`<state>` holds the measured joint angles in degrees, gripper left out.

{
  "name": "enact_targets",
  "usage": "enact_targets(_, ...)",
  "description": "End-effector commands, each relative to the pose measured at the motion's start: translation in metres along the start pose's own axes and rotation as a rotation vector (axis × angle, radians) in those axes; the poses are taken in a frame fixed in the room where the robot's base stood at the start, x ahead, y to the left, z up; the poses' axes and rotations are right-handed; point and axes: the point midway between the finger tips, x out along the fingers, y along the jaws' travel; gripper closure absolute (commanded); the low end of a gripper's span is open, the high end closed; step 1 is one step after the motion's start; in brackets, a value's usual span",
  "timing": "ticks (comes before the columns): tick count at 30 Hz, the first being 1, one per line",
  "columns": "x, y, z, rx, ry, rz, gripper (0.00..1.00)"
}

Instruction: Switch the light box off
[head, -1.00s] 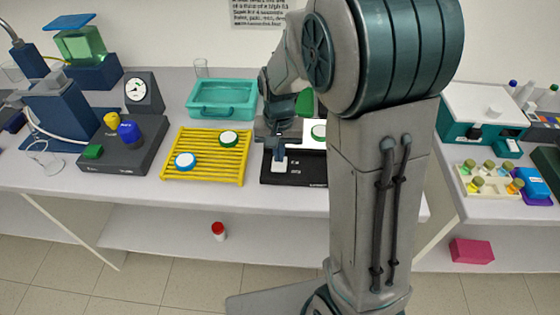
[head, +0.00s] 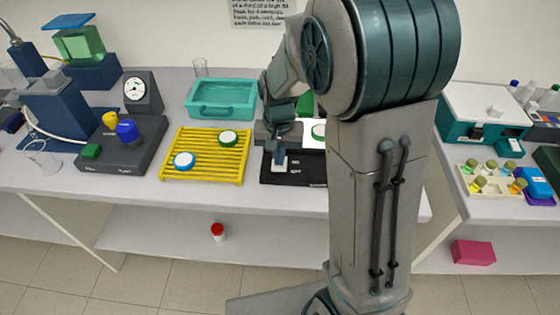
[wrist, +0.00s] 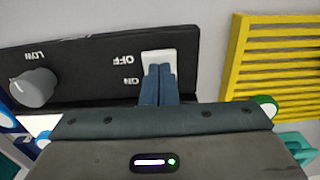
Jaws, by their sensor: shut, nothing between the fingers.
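The light box (head: 308,176) is a black unit on the bench, partly hidden behind my arm in the head view. Its black panel (wrist: 90,62) fills the upper left of the wrist view, with a white rocker switch (wrist: 160,56), the labels OFF and ON, and a grey knob (wrist: 35,87) marked LOW. My gripper (head: 279,157) is over the switch, fingers pointing down. In the wrist view its closed fingertips (wrist: 159,70) overlap the switch's lower part, by the ON side. I cannot tell whether they touch it or how the rocker is tilted. A bright white surface shows behind the panel.
A yellow slatted rack (head: 206,157) with two round lidded pieces stands left of the light box. A teal tray (head: 222,99) lies behind the rack. A dark device with coloured knobs (head: 122,147) stands farther left. The bench front edge is clear.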

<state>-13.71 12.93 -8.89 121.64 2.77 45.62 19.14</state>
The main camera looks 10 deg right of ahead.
Motion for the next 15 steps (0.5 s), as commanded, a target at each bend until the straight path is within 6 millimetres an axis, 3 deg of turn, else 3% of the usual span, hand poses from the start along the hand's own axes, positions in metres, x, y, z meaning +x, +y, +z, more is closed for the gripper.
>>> enact_targets(15,0.0086,0.0001,0.0000,0.000,0.000,0.000,1.00)
